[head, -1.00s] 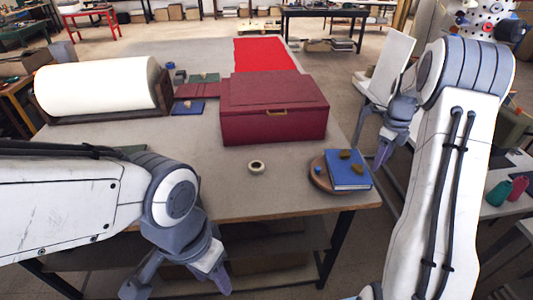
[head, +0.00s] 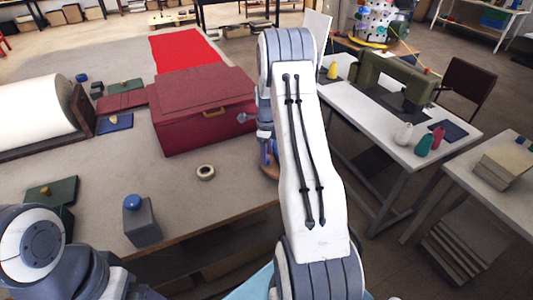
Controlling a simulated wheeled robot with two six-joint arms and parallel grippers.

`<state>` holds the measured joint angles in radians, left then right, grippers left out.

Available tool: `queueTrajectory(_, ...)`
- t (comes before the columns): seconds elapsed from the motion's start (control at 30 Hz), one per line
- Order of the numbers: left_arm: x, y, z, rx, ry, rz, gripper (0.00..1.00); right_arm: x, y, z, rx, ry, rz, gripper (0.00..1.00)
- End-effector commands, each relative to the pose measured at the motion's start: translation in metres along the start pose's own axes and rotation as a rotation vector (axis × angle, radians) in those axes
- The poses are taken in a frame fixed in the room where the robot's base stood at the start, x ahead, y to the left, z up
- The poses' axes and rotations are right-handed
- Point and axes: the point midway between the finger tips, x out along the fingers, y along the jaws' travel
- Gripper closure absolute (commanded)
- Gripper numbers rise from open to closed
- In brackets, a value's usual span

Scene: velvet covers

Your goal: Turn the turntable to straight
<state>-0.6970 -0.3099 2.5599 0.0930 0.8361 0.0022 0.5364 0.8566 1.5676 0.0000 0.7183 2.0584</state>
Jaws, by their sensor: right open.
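The brown round turntable (head: 269,168) is at the right front of the work table. Only a sliver of its left edge shows in the head view. My right arm covers the rest, and the blue book on it is hidden, so its angle cannot be read. My right gripper (head: 266,147) is at the turntable, partly behind my own arm. It is open; whether it touches the turntable or book cannot be told. My left arm is at the lower left, its fingertips outside the picture.
A dark red box (head: 205,110) stands behind the turntable. A white tape roll (head: 205,172) lies to its left. A grey block with a blue knob (head: 142,222) and a green box (head: 52,195) are nearer. A sewing machine (head: 395,80) stands on a white table at right.

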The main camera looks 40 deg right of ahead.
Motion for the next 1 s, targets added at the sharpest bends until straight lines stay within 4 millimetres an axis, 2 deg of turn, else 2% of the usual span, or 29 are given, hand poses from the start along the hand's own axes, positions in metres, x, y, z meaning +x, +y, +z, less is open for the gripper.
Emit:
queueTrajectory(0.13,-0.004,0.000,0.000,0.000,0.000,0.000,0.00,0.011,0.000,0.000,0.000,0.000,0.000,0.42)
queueTrajectory(0.43,-0.004,0.000,0.000,0.000,0.000,0.000,0.00,0.014,0.000,0.000,0.000,-0.001,-0.001,0.42)
queueTrajectory(0.47,-0.004,0.000,0.000,0.000,0.000,0.000,0.00,0.014,0.000,0.000,0.000,-0.001,-0.001,0.49)
queueTrajectory(0.5,-0.004,0.000,0.000,0.000,0.000,0.000,0.00,0.014,0.000,0.000,0.000,-0.001,-0.001,0.65)
queueTrajectory(0.6,-0.004,0.000,0.000,0.000,0.000,0.000,0.00,0.014,0.000,0.000,0.000,-0.001,-0.001,1.00)
queueTrajectory(1.0,-0.004,0.000,0.000,0.000,0.000,0.000,0.00,0.014,0.000,0.000,0.000,0.000,-0.001,1.00)
